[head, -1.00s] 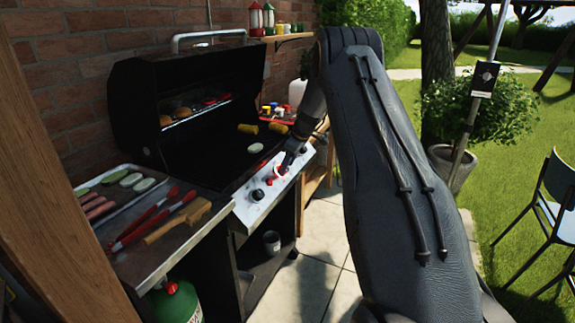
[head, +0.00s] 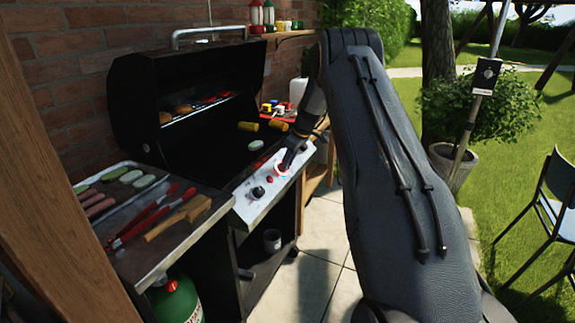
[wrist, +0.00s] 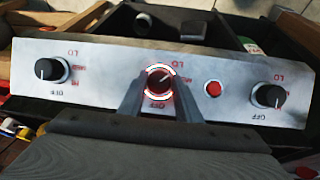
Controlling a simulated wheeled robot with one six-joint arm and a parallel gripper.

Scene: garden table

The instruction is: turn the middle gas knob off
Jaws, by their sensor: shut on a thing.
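The grill's pale control panel (wrist: 100,75) carries three black knobs and a red button (wrist: 213,88). The middle gas knob (wrist: 159,79) sits between my two fingers in the wrist view, with a bright ring around it; its pointer is hard to read. My gripper (wrist: 159,96) is shut on this knob, one finger on each side. OFF is printed below it in that view. In the head view my gripper (head: 286,161) reaches down to the panel and largely hides the middle knob.
The black grill (head: 190,95) stands open, with food on its grates. Tongs (head: 150,215) and a food tray (head: 130,180) lie on the side shelf (head: 150,255). A green gas bottle (head: 175,300) stands below. Paving to the right is free.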

